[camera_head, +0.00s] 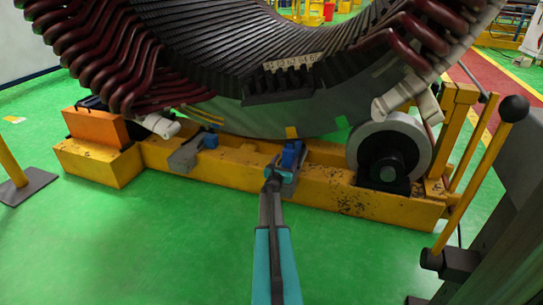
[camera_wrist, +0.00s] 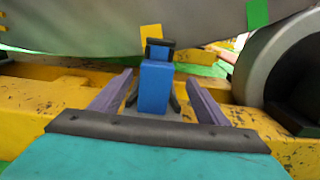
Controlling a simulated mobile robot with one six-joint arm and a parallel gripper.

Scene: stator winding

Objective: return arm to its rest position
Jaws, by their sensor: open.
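My gripper (camera_head: 272,180) reaches forward over the yellow base, at the end of my teal and dark arm. In the wrist view my gripper (camera_wrist: 160,77) is open, with its two purple-grey fingers apart. A blue block with a dark top (camera_wrist: 154,86) appears between the fingers, with a visible gap on both sides. I cannot tell whether it stands between the fingertips or just beyond them. The blue block also shows in the head view (camera_head: 290,156), just past my gripper on the base. Nothing is seen gripped.
A large stator ring (camera_head: 240,108) with dark red winding ends rests above the yellow base (camera_head: 330,190). A grey roller (camera_head: 410,135) stands right of my gripper. A black-knobbed yellow lever (camera_head: 480,165) rises at the right. The green floor (camera_head: 150,240) is clear at front left.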

